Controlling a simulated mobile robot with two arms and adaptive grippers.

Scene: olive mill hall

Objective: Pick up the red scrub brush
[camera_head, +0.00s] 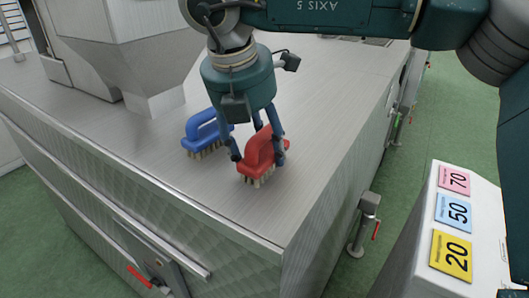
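The red scrub brush (259,156) stands on the metal top near its front corner, bristles down and red handle up. My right gripper (258,159) comes down from above over it. Its dark fingers are spread, one on the left of the brush and others at its right and behind the handle. The fingers look apart, and whether any touches the handle cannot be made out. My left gripper is not in view.
A blue brush (206,133) stands just left of the red one, close to my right gripper. A metal hopper (120,45) rises at the back left. The metal top (325,110) is clear to the right. A white block with numbered labels (480,240) is at the lower right.

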